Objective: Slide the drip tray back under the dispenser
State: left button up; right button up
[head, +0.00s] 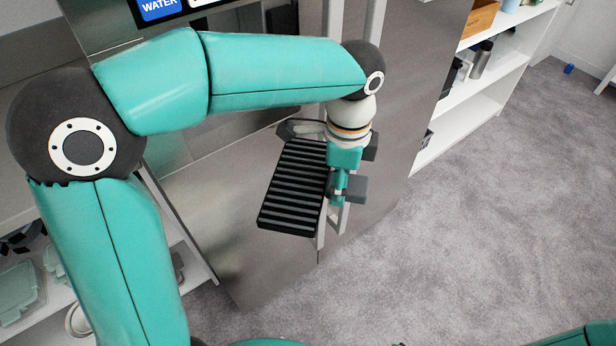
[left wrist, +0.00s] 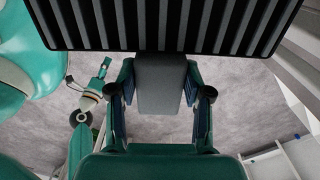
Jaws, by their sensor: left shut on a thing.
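The drip tray (head: 292,188) is a dark slatted panel in front of the steel fridge, out in the open below and to the right of the dispenser (head: 175,150). The dispenser is partly hidden behind my left arm. My left gripper (head: 345,187) is at the tray's right edge in the head view and shut on it. In the left wrist view the tray (left wrist: 165,22) spans the top, and a grey block (left wrist: 160,85) at its edge sits between the fingers of my left gripper (left wrist: 160,100). What seems to be my right gripper (left wrist: 104,68) is small and far off there; its fingers are unclear.
Vertical fridge handles (head: 333,30) run close behind the tray and my left gripper. A white shelf unit (head: 480,85) with a flask (head: 481,60) stands at the right. Open shelves with containers (head: 22,290) are at the lower left. The grey carpet (head: 470,235) at the right is clear.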

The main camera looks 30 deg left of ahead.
aim_at(284, 179)
pick_arm(q)
jog(key=s+a+r+m, duration=0.1)
jog(key=m, duration=0.1)
jog(key=s+a+r+m, duration=0.1)
jog(key=s+r+m, duration=0.1)
jog(key=s+a+r+m, duration=0.1)
jog(key=s+m, duration=0.1)
jog(key=m, duration=0.1)
jog(key=shift+s+a+r, duration=0.15)
jog(key=shift+s+a, duration=0.05)
jog(key=shift+a, duration=0.05)
jog(key=shift+s+a+r+m, duration=0.25)
jog(key=shift+s+m, duration=0.2)
jog(key=shift+m, duration=0.25)
jog(key=shift+w+a+p, duration=0.1)
jog(key=shift+p, duration=0.25)
jog(key=shift+w+a+p, duration=0.2)
jog(key=shift+w+a, duration=0.2)
jog(key=shift+a, duration=0.45)
jog(key=shift+w+a+p, duration=0.2)
jog(key=shift+w+a, duration=0.2)
jog(key=shift+a, duration=0.5)
jog(key=shift+w+a+p, duration=0.2)
jog(key=shift+w+a, duration=0.2)
jog(key=shift+a, duration=0.45)
jog(key=shift+p, duration=0.45)
